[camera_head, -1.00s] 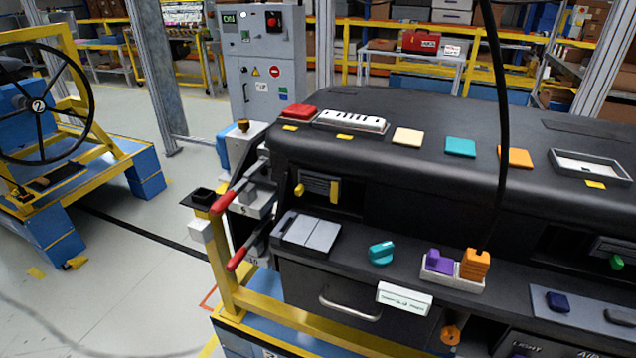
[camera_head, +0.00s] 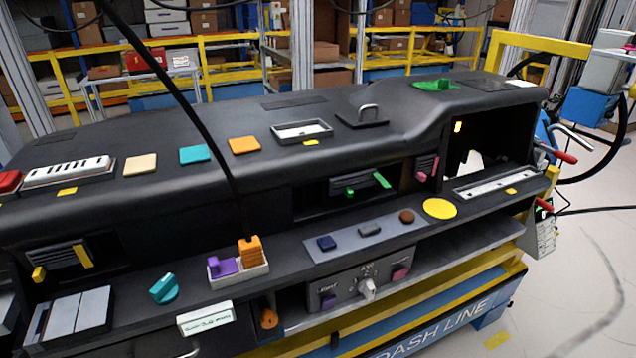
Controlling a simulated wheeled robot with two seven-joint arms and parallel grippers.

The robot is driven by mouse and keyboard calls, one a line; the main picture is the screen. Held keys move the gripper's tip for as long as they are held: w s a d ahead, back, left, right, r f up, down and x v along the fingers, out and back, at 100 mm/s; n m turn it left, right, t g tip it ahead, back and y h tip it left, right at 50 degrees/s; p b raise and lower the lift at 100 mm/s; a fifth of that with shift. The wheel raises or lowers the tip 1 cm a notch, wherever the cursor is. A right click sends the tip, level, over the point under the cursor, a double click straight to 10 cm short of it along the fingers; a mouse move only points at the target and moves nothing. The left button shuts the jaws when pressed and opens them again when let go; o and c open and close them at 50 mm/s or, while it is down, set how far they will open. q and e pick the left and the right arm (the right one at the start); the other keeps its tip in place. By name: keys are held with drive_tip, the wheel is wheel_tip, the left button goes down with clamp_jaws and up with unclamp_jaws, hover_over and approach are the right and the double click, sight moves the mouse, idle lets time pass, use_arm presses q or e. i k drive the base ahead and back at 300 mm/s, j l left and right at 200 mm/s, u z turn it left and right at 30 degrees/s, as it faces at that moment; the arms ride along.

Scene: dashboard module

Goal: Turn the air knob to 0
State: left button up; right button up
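The air knob (camera_head: 367,288) is a light grey knob in the middle of a dark control panel (camera_head: 345,293) on the dashboard's lower front. Lettering reading "AIR" shows above it and "LIGHT" to its left. The scale marks around the knob are too small to read, so its exact setting cannot be told. A purple button (camera_head: 328,301) is left of the knob and a pink one (camera_head: 401,272) is right of it. Neither of my grippers is in view.
A shelf above the panel holds blue, grey and brown buttons and a yellow disc (camera_head: 439,208). A teal knob (camera_head: 163,288) and a white tray (camera_head: 240,272) with purple and orange pieces stand left. A black cable (camera_head: 190,105) hangs in front.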

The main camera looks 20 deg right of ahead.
sight(367, 286)
drive_tip(key=z, duration=1.25)
